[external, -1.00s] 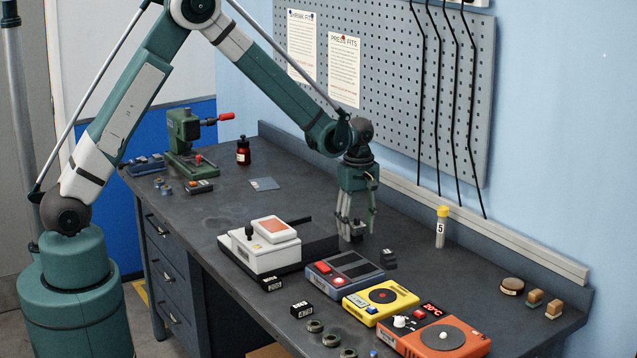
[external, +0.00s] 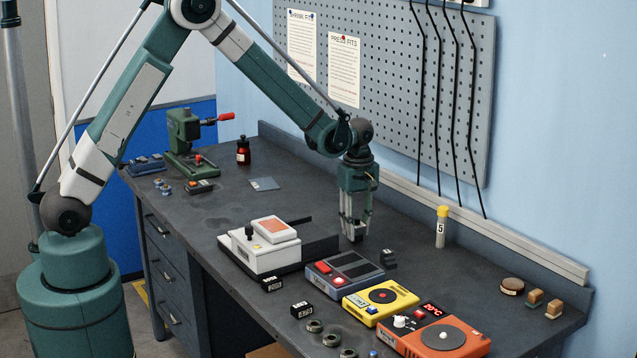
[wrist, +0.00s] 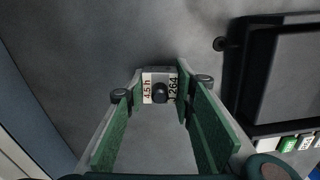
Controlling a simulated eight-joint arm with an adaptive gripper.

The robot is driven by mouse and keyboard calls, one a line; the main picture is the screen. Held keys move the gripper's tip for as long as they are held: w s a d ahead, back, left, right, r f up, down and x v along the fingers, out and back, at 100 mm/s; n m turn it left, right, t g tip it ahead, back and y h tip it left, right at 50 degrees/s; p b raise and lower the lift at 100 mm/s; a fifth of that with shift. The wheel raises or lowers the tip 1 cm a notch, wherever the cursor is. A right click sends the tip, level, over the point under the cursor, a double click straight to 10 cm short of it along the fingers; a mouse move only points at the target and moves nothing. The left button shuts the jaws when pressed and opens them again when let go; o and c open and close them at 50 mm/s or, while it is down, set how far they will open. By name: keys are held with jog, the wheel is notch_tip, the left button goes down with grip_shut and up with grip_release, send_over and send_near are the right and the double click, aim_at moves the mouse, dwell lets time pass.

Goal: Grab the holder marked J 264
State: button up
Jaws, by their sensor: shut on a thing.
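The holder (wrist: 160,88) is a small block with a dark round knob on top. In the wrist view its white labels read "4.5 h" and "264"; any letter before 264 is not clear. My gripper (wrist: 160,93) is shut on it, with a green-padded finger against each side. In the external view my gripper (external: 355,236) points straight down at the bench behind the blue-grey device, and the holder is mostly hidden between the fingers. I cannot tell any gap between holder and bench.
Other dark labelled blocks stand nearby: one right of my gripper (external: 388,258), one by the white press (external: 268,252), one at the front (external: 302,309). The blue-grey device (external: 345,270), yellow device (external: 381,301) and orange device (external: 441,338) line the front. A yellow-capped tube (external: 441,227) stands behind.

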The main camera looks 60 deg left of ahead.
jog(key=shift+r, duration=5)
